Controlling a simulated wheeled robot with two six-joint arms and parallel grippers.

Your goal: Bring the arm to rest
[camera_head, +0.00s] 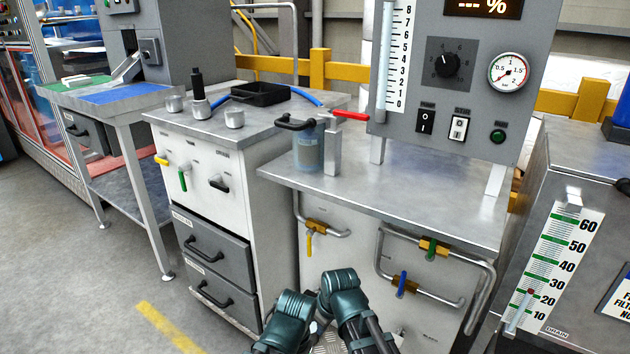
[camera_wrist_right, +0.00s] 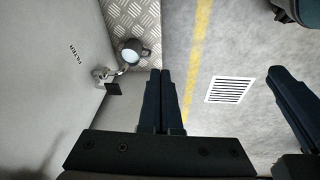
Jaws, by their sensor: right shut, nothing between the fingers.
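My right gripper (camera_wrist_right: 167,73) shows in the right wrist view with its two dark fingers together and nothing between them. It points down over the floor, beside a white panel marked FILTER. In the head view, dark teal links of my arms stand at the bottom centre, in front of the bench; the fingers cannot be made out there. A dark finger-like part, which looks like my left gripper (camera_wrist_right: 292,105), stands at the right edge of the right wrist view. Its jaw opening cannot be told. Neither gripper visibly touches anything.
A metal bench (camera_head: 420,190) carries a gauge panel (camera_head: 455,75), a blue container (camera_head: 307,150) and a red-handled valve (camera_head: 350,115). A drawer cabinet (camera_head: 215,240) stands left of it. Pipes with coloured levers (camera_head: 430,248) line the bench front. Open floor (camera_head: 70,270) lies at the left.

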